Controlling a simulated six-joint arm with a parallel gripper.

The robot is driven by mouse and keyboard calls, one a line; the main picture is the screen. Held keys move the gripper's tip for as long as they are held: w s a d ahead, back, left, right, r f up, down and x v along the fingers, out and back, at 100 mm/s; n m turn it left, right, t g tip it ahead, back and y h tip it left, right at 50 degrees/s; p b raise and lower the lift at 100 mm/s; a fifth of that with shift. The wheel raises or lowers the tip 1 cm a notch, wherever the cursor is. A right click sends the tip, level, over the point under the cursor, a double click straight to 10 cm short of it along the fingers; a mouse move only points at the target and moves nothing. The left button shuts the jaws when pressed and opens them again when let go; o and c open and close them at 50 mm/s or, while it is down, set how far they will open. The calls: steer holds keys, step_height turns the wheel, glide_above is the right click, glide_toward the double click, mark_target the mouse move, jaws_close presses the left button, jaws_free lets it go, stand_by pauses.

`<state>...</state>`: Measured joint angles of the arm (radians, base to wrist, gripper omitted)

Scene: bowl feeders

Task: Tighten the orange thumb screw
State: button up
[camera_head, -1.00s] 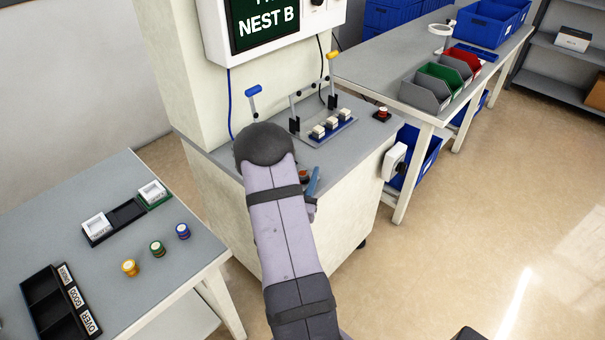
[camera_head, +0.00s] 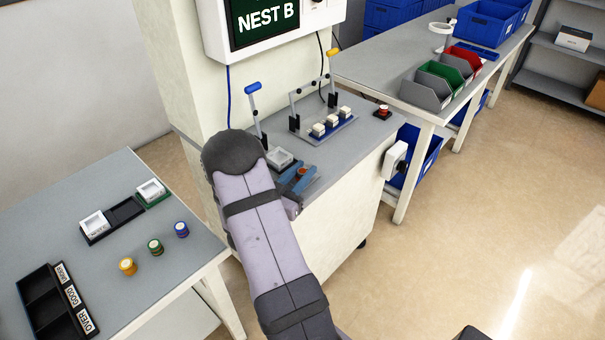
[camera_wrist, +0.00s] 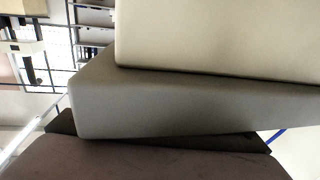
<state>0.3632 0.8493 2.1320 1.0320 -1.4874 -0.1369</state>
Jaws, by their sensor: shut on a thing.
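My arm covers part of the machine front and of the gripper. How far the screw is turned cannot be told. In the wrist view neither the screw nor the fingertips can be made out; large grey and beige surfaces fill it.
Left of the screw is a grey-white nest (camera_head: 280,158) beside a blue-handled lever (camera_head: 253,88). Behind are a yellow-handled clamp (camera_head: 335,55) and a blue plate with white parts (camera_head: 331,124). A red button (camera_head: 383,111) stands right. The screen (camera_head: 264,22) reads NEST B.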

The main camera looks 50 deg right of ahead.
steer(key=m+g+b, duration=0.1)
steer(key=m+g, duration=0.1)
steer(key=g, duration=0.2)
steer(key=m+g+b, duration=0.1)
steer(key=m+g, duration=0.2)
steer(key=shift+w+f+g, duration=0.1)
steer(key=shift+f+g, duration=0.05)
steer(key=shift+g, duration=0.25)
steer(key=shift+m+g+y+b, duration=0.35)
steer(key=shift+m+g+y, duration=0.35)
steer(key=shift+g, duration=0.5)
steer(key=shift+r, duration=0.2)
steer(key=o, duration=1)
steer(key=shift+o, duration=0.2)
steer(key=shift+b+v, duration=0.45)
steer(key=shift+v, duration=3.2)
